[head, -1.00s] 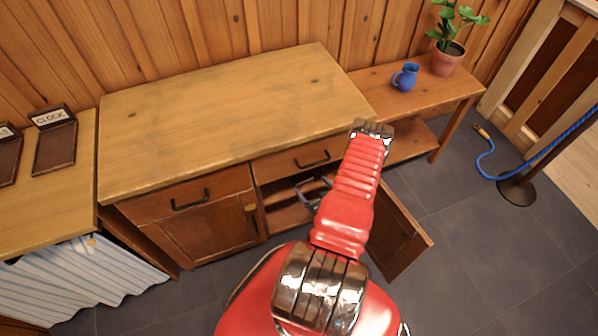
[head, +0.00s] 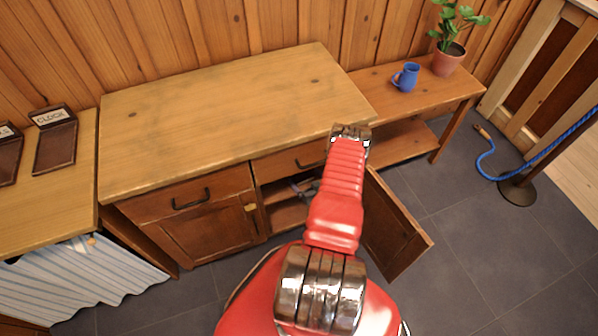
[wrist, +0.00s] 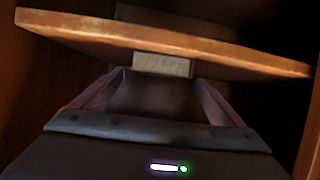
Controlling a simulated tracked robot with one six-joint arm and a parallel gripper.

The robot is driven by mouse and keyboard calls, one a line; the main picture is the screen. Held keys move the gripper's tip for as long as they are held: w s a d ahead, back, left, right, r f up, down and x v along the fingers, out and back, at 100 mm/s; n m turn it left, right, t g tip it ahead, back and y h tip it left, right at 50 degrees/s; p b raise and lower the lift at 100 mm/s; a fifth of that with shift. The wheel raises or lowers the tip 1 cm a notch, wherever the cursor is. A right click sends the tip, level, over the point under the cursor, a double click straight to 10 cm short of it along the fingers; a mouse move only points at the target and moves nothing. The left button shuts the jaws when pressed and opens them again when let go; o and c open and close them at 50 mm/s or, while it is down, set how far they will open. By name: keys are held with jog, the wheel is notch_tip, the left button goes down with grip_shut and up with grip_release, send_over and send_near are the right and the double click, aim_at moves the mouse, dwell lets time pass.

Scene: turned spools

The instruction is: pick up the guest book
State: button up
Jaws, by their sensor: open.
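I cannot make out the guest book for certain. In the wrist view a small grey, block-like thing (wrist: 163,65) shows at the edge of a wooden shelf board (wrist: 80,30), just beyond my fingertips; it may be the book's end, but its full shape is hidden. My gripper (wrist: 161,80) is open, with one finger on each side and a dark gap between them. In the head view my gripper (head: 304,186) is partly hidden by my red arm, in the open compartment of the wooden cabinet (head: 220,105).
The cabinet's open door (head: 395,225) stands right of my arm. A low side table (head: 430,95) holds a blue mug (head: 405,76) and a potted plant (head: 448,58). A blue rope (head: 560,145) hangs from a post at right. The floor right of the door is clear.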

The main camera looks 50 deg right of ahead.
aim_at(302, 175)
jog(key=shift+x, duration=1.8)
jog(key=shift+r, duration=0.1)
jog(key=shift+c, duration=0.2)
jog(key=c, duration=1.3)
